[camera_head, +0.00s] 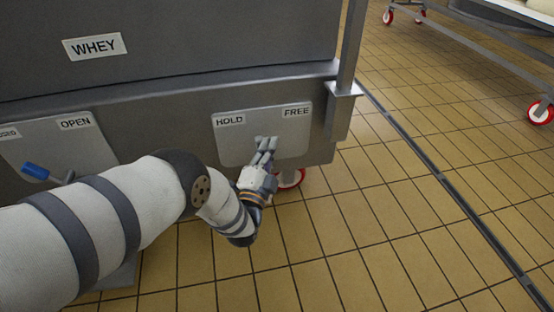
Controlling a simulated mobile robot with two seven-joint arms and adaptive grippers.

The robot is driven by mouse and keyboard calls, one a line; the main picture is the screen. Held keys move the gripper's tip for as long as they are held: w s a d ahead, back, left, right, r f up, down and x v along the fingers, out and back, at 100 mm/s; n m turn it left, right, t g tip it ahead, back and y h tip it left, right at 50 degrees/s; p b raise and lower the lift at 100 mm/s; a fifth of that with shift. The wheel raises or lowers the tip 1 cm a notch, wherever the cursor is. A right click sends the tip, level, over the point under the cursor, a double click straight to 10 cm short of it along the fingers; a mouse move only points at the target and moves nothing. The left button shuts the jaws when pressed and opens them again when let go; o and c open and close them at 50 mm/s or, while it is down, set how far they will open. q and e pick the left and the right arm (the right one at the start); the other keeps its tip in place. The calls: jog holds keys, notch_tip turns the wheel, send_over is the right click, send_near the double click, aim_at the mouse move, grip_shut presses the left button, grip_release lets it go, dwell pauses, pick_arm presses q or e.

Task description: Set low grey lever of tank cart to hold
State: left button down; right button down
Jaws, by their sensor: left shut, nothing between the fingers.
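The grey tank cart (170,85) with the WHEY label fills the upper left. On its low rail is a light grey plate (232,148) marked HOLD (230,120) at its left and FREE (296,112) at its right. My left gripper (266,142) is shut in front of the middle of this plate, between and below the two labels. The grey lever cannot be told apart from the gripper; it is probably hidden behind the fingers. I cannot tell whether they touch it. My right gripper is out of view.
A second plate (85,145) with an OPEN label and a blue-handled lever (37,171) is at the left, close above my left arm. A cart wheel (290,178) shows below the rail. The tiled floor (400,240) at the right is clear, with another wheeled frame (490,38) beyond.

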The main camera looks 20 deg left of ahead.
aim_at(257, 141)
pick_arm(q)
jog(key=shift+s+a+f+n+t+y, duration=0.25)
jog(key=shift+s+a+n, duration=0.35)
jog(key=shift+a, duration=0.3)
jog(key=shift+s+a+f+n+t+y, duration=0.15)
jog(key=shift+s+a+f+n+t, duration=0.1)
jog(key=shift+s+a+n, duration=0.45)
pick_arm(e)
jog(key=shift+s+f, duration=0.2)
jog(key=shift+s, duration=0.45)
pick_arm(q)
jog(key=shift+w+a, duration=0.1)
jog(key=shift+a, duration=0.1)
